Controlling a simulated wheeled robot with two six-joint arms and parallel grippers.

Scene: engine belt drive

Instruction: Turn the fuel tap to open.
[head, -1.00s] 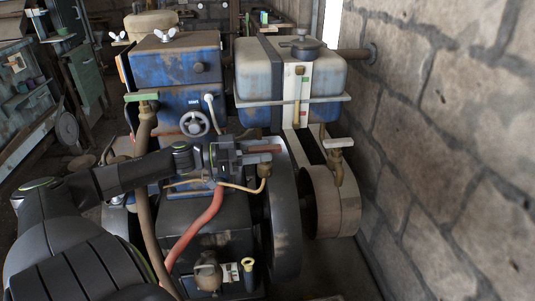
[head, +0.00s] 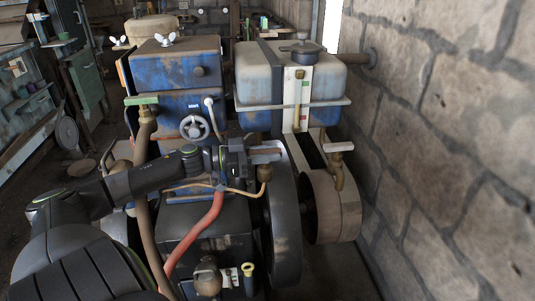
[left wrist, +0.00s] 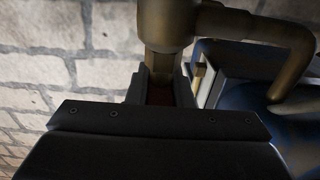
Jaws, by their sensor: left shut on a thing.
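In the left wrist view the tap's brass body (left wrist: 165,28) is close up at the jaws, with a pipe bending off to the right. My left gripper (left wrist: 158,88) is shut on a dark red part under it, which seems to be the tap's lever; the jaws hide most of it. My right gripper is not in view.
The flywheel (head: 285,225) and pale pulley (head: 330,208) are close by. A red hose (head: 200,235) runs below my wrist. A stone wall (head: 440,150) bounds the right.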

